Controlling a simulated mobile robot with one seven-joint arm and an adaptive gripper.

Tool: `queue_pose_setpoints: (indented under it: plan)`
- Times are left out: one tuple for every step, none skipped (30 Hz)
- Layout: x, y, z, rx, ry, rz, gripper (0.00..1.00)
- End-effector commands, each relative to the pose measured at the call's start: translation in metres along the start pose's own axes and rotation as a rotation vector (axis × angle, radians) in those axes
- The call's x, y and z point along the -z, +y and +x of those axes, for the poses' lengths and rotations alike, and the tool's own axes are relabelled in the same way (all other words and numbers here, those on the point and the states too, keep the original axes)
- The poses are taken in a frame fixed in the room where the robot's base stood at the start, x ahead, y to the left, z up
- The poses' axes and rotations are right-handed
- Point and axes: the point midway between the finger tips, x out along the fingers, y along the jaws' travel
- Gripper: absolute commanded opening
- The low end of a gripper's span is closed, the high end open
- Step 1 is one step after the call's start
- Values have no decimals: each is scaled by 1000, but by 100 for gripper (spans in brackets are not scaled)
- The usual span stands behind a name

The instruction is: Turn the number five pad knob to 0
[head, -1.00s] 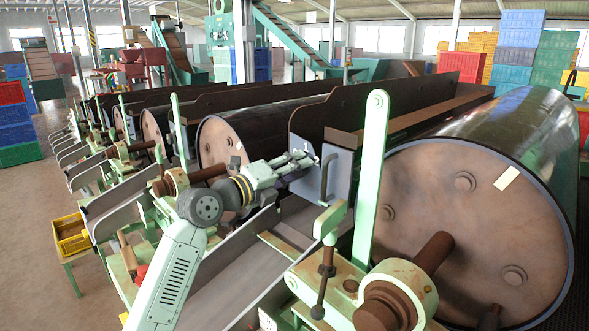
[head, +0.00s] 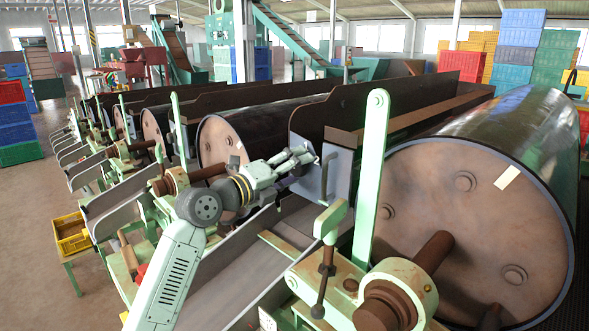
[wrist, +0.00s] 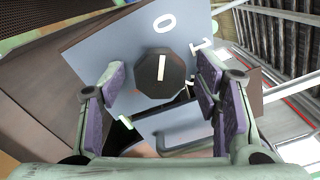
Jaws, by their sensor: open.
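The pad knob (wrist: 161,76) is a dark octagonal knob with a white line on its face, mounted on a grey panel (wrist: 105,55). In the wrist view a white 0 stands above it and a 1 to its upper right. The white line is nearly upright in the picture and points roughly toward the 0. My gripper (wrist: 162,84) is open, with one purple-padded finger on each side of the knob and visible gaps. In the head view my gripper (head: 303,158) is at the panel (head: 338,172), and the knob cannot be made out there.
A curved handle (wrist: 185,137) sits on the panel below the knob. In the head view a big drum (head: 470,220) and a green lever post (head: 372,170) stand to the right. A metal chute (head: 215,280) runs below my arm.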

Motion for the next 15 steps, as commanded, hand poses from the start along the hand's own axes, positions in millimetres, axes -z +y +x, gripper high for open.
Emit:
queue_pose_setpoints:
  plan:
    - [-1,0,-5,0,-3,-1,57]
    - [-1,0,-9,0,-3,-1,57]
    - [-2,0,-15,0,-5,-1,57]
    - [-1,0,-20,0,-5,0,57]
    - [-2,0,-26,0,-5,0,57]
    - [-2,1,-34,-1,-5,-1,57]
    - [-2,0,-41,0,-6,0,57]
    - [-2,0,-48,-1,-6,0,57]
    - [-2,1,-57,-1,-5,-1,57]
    - [-2,1,-63,-1,-6,0,57]
    - [-1,0,-70,0,-6,0,57]
    - [-1,0,-78,0,-5,0,57]
    - [-1,0,-84,-1,-5,-1,57]
    - [-2,0,-89,0,-6,0,57]
    - [-1,0,-95,0,-5,0,57]
